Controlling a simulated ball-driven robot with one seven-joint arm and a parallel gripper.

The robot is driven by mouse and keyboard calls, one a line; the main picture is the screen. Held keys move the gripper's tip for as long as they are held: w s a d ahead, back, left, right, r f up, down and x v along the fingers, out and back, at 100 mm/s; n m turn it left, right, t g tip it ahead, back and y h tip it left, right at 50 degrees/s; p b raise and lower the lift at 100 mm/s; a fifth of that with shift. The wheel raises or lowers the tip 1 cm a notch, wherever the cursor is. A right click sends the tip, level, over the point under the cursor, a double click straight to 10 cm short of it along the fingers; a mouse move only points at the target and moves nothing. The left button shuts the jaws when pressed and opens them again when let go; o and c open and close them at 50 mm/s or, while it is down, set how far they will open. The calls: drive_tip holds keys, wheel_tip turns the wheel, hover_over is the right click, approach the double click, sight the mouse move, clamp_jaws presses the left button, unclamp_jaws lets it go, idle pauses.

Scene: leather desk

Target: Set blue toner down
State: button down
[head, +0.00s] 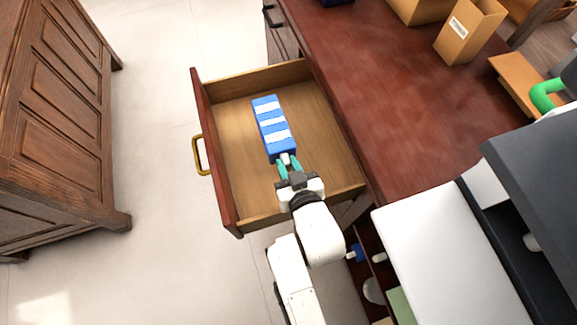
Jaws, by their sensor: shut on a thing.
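The blue toner (271,125) is a long blue box with white label patches. It shows over the inside of an open wooden drawer (235,150). My gripper (287,163), with green fingers, is shut on the toner's near end. The toner points away from my gripper toward the drawer's far side. I cannot tell whether its underside touches the drawer floor. The drawer holds nothing else that I can see.
The drawer has a brass handle (200,156) on its left front. A reddish desk top (400,90) lies to the right, with cardboard boxes (470,30) at the back. A white and dark machine (450,255) stands at lower right. A wooden cabinet (55,120) stands left.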

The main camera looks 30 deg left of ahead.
drive_tip(key=shift+f, duration=0.2)
drive_tip(key=shift+f, duration=0.15)
drive_tip(key=shift+f+b, duration=0.3)
drive_tip(key=shift+f, duration=0.05)
drive_tip(key=shift+f, duration=0.1)
drive_tip(key=c, duration=1)
unclamp_jaws()
drive_tip(key=shift+o, duration=0.2)
